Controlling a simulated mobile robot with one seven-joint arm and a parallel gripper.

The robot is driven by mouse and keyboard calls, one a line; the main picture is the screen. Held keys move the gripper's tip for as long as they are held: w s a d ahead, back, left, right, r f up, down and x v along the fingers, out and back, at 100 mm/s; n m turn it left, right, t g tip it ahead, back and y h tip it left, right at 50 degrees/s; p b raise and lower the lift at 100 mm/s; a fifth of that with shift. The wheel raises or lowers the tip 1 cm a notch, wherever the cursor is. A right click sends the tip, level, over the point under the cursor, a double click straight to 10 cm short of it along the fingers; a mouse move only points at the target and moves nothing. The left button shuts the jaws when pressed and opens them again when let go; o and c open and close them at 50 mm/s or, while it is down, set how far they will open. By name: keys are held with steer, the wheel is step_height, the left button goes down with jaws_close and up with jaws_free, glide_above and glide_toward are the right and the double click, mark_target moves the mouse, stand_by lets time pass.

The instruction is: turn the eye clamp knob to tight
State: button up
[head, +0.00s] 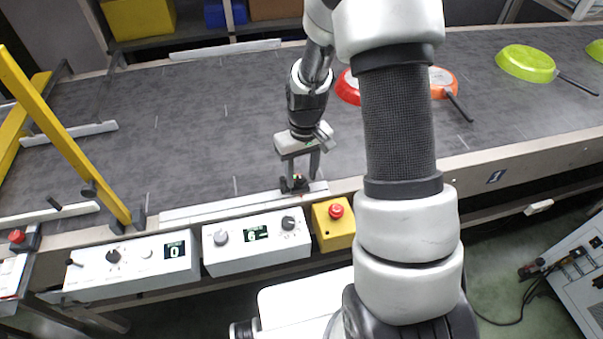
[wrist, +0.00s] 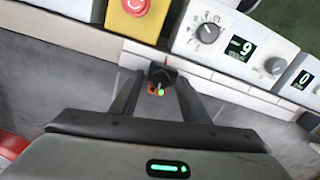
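The eye clamp knob (wrist: 162,74) is a small dark knob on the pale rail along the conveyor's front edge. Orange and green marks show beside it. In the head view the dark clamp (head: 295,184) is small, and its setting cannot be read. My gripper (head: 301,178) points down over it. In the wrist view my gripper (wrist: 161,86) is open, with one finger to each side of the knob and gaps visible between. Whether the fingertips are level with the knob is hard to tell.
A yellow box with a red button (head: 336,211) stands close to the right of the clamp. White control boxes with dials (head: 256,240) line the front edge. Red, orange and green pans (head: 526,63) lie on the belt (head: 200,120). A yellow frame (head: 62,135) stands at left.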

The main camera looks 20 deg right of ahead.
mark_target(304, 178)
step_height(304, 178, up, 17)
steer(key=p, duration=0.1)
steer(key=shift+d+r, duration=0.2)
steer(key=shift+d, duration=0.15)
stand_by(0.5)
